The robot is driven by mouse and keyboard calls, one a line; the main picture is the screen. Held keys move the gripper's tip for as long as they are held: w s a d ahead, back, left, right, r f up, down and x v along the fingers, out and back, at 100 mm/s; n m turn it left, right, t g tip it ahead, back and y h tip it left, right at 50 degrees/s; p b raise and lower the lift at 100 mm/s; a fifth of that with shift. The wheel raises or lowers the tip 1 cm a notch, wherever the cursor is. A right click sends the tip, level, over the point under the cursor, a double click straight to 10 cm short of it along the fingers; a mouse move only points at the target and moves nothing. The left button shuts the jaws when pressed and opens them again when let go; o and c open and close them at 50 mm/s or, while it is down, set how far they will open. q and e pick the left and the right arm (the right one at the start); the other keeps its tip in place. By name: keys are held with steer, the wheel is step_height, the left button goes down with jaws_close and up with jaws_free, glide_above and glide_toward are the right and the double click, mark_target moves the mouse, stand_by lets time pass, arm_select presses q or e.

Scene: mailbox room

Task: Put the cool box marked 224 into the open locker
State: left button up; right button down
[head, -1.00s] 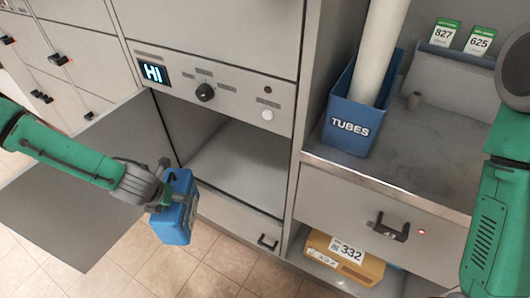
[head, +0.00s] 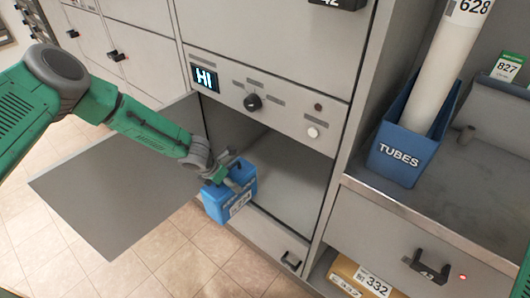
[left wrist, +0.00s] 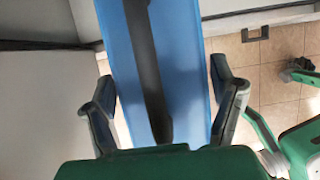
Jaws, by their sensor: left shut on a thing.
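A blue cool box (head: 228,200) with a white label hangs from my left gripper (head: 222,172); the number on its label is too small to read surely. My left gripper is shut on its dark handle, which also shows in the left wrist view (left wrist: 148,75) between the two fingers. The box is in front of the open locker (head: 285,172), at the left part of its mouth, beside the open door (head: 115,190). The locker looks empty. My right gripper is out of view.
A control panel with a "HI" display (head: 204,78) and a knob (head: 253,102) is above the locker. A divider is to its right, then a counter with a blue TUBES bin (head: 400,155). Below is a box marked 332 (head: 365,280).

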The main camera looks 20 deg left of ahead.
arm_select(q)
steer(key=w+d+b, duration=0.3)
steer(key=w+b, duration=0.6)
steer(key=w+d+f+b, duration=0.1)
steer(key=w+d+b, duration=0.3)
steer(key=w+b, duration=0.5)
steer(key=shift+w+f, duration=0.15)
steer(key=shift+w, duration=0.1)
steer(key=o, duration=1.7)
steer(key=shift+f, duration=0.1)
